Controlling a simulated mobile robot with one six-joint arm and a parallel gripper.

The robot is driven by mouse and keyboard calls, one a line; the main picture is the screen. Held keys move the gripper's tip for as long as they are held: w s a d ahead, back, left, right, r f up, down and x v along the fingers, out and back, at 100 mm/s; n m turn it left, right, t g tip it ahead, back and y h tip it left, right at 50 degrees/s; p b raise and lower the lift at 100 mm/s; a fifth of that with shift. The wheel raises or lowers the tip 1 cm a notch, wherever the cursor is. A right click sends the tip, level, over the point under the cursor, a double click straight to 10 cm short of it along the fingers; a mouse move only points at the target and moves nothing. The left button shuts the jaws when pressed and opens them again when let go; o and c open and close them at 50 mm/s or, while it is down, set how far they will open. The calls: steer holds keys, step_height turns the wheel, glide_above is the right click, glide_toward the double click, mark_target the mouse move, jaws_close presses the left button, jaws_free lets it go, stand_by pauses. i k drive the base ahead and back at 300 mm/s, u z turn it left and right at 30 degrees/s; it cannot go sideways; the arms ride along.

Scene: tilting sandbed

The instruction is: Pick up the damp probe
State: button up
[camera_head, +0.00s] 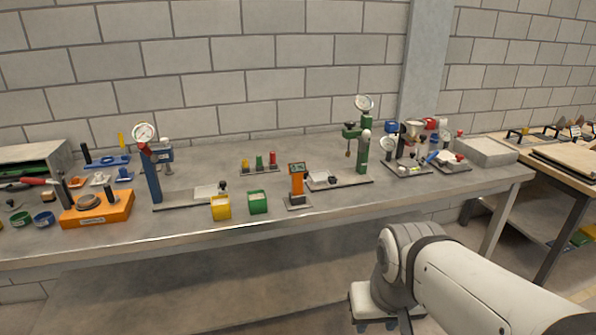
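An orange handheld device (297,180) with a small dark display on top stands upright on a small grey base near the front edge of the grey bench, right of centre. It looks like the damp probe, but I cannot read any label on it. My arm comes in from the lower right, in front of the bench and below its top, well apart from the device. The fingers of my gripper do not show, so I cannot see what it holds.
The grey bench (330,205) has free room along its front edge. A green tub (258,203) and a yellow tub (221,208) stand left of the device. A green gauge stand (363,150) is behind right, a blue one (151,175) left. A wooden-topped table (570,165) is far right.

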mark_target(296, 170)
steer(key=z, duration=3.45)
steer(key=k, duration=1.85)
steer(key=u, duration=2.1)
steer(key=i, duration=1)
